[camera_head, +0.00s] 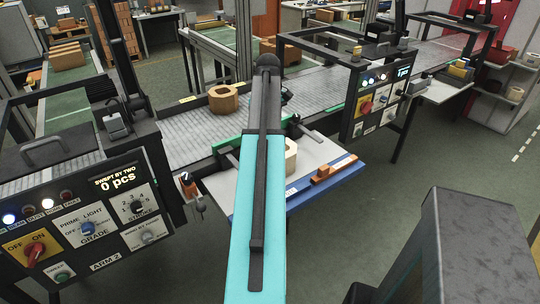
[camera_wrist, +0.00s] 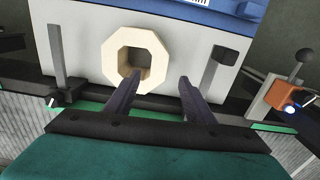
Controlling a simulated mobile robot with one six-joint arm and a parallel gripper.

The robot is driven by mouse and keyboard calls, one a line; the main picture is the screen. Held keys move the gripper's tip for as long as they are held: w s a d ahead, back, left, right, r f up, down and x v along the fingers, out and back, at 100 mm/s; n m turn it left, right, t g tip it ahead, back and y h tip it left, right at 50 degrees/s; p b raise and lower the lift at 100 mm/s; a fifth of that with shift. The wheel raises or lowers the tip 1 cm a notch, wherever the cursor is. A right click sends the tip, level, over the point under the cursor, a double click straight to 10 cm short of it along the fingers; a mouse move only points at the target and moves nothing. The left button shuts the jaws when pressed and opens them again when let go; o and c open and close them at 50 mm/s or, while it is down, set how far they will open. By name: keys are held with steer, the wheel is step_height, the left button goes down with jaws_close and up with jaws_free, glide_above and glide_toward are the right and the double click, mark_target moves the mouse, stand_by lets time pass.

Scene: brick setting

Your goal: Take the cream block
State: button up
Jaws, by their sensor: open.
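My gripper (camera_wrist: 160,80) is open in the wrist view. Its two dark fingers point toward the block; the left fingertip overlaps the block's lower part in the picture, and the right one is to its right. In the head view my arm hides the gripper.
A tan ring-shaped block (camera_head: 223,98) sits on the grey conveyor (camera_head: 190,125). Small orange-brown pieces (camera_head: 322,173) lie on the tray's blue front edge (camera_head: 345,168). Control panels (camera_head: 88,232) stand on the left and, with a dark frame (camera_head: 383,92), on the right.

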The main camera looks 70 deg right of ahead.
steer(key=shift+w, duration=0.15)
steer(key=shift+f, duration=0.1)
steer(key=shift+f+p, duration=0.75)
steer(key=shift+f, duration=3.4)
steer(key=shift+f, duration=0.15)
steer(key=shift+d+f+p, duration=0.1)
steer(key=shift+f+p, duration=0.85)
steer(key=shift+f, duration=1.5)
jaws_close()
